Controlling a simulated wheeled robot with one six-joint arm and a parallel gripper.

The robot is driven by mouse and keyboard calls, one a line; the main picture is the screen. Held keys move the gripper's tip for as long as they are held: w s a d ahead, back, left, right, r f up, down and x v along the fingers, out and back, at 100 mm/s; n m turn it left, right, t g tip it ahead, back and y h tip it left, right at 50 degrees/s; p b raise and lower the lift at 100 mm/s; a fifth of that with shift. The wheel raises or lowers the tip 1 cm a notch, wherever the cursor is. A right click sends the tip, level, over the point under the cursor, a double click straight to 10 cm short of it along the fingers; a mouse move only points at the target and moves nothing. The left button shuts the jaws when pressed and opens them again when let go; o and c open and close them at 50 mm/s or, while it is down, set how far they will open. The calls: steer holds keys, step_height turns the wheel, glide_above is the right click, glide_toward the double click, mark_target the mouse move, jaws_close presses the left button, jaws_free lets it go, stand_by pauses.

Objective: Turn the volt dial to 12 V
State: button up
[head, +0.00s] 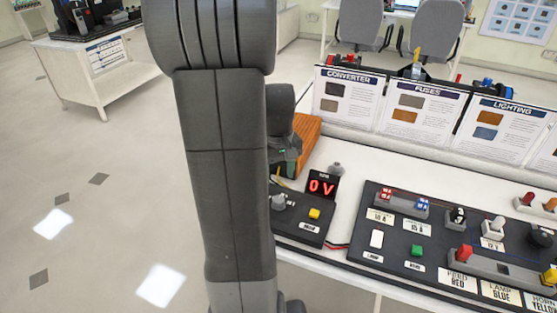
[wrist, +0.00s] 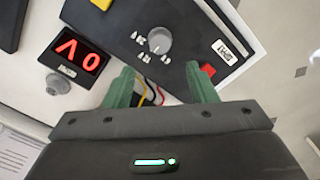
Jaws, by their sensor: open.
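The volt dial (wrist: 159,42) is a round grey knob on a dark panel, with small white marks beside it too blurred to read surely. In the head view the dial (head: 279,202) shows beside my arm. The display (head: 321,187) reads 0 V in red; it appears turned over in the wrist view (wrist: 80,60). My gripper (wrist: 162,85) is open, its green fingers apart and empty, with the dial ahead of the gap and not between them. In the head view my gripper is mostly hidden behind my arm.
Another grey knob (wrist: 58,84) stands by the display. A red piece (wrist: 207,70) and a white label lie near the right finger. A yellow button (head: 314,213) is on the dial panel. Coloured wires (wrist: 150,93) show between my fingers. A larger switch panel (head: 395,250) stands to the right.

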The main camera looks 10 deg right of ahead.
mark_target(278, 199)
step_height(278, 199, up, 4)
steer(key=shift+f, duration=0.1)
stand_by(0.5)
step_height(278, 199, down, 14)
steer(key=shift+r+b, duration=0.1)
steer(key=shift+b, duration=0.4)
steer(key=shift+r, duration=0.1)
